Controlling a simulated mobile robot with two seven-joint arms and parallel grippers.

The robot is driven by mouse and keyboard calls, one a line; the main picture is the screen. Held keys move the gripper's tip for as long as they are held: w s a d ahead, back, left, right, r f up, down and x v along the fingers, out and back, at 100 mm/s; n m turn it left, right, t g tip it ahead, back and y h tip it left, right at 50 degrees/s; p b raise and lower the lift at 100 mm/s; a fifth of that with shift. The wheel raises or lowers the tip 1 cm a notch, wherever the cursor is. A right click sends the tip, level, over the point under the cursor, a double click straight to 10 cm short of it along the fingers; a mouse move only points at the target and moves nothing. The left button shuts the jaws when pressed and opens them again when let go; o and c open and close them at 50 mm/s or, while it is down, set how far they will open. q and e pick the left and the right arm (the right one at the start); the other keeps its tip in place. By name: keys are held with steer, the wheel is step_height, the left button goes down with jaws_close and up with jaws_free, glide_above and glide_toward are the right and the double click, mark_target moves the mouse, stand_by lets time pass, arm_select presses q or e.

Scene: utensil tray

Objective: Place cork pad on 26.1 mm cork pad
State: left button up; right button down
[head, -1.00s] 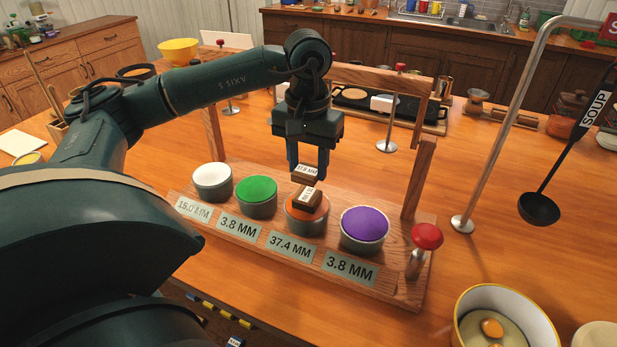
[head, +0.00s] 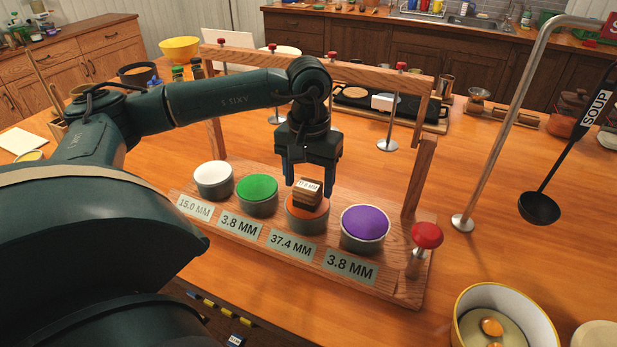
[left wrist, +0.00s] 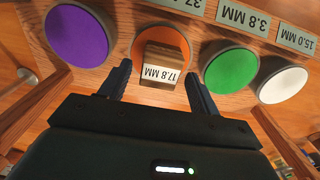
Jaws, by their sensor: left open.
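A cork pad (head: 309,187) with a white label lies on top of another cork pad (head: 305,202), the two forming a small stack. In the left wrist view the upper pad's label (left wrist: 160,74) reads 17.8 MM. The lower pad's label cannot be read. The stack rests on the orange-topped round stand (head: 307,221), third from the left, above the plate marked 37.4 MM. My left gripper (head: 309,182) is open just above and around the upper pad, its fingers apart from it on either side. My right gripper is not in view.
White (head: 213,176), green (head: 257,188) and purple (head: 365,223) topped stands share the wooden base (head: 400,280). Wooden posts and a crossbar (head: 350,70) frame it behind. A red knob (head: 427,235), a metal pole with a black ladle (head: 540,207) and an egg bowl (head: 500,320) stand right.

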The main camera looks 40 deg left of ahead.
mark_target(309, 185)
arm_select(q)
step_height(309, 185, up, 12)
steer(key=shift+r, duration=0.15)
stand_by(0.5)
stand_by(0.5)
